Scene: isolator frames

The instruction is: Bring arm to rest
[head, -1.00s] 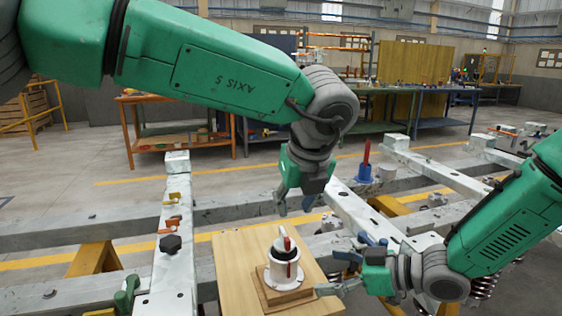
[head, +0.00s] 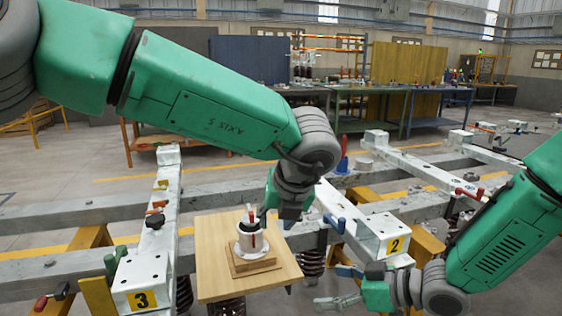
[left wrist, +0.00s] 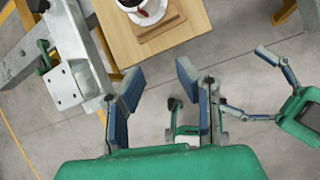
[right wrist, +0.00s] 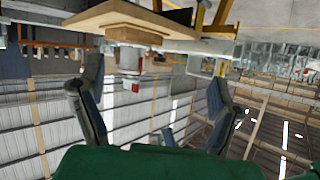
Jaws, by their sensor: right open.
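My left gripper (head: 290,212) hangs in the middle of the head view, pointing down, near the right side of the wooden table. In the left wrist view its blue-padded fingers (left wrist: 158,92) are apart with nothing between them. My right gripper (head: 348,287) is at the lower right of the head view, right of the wooden table. In the right wrist view its fingers (right wrist: 152,97) are spread and empty.
The wooden table (head: 214,233) sits between white beams marked 3 (head: 148,278) and 2 (head: 386,229). Tools with coloured handles lie on the beams. A red and blue part (head: 343,158) stands behind my left wrist. Workbenches (head: 350,122) line the back, with open floor before them.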

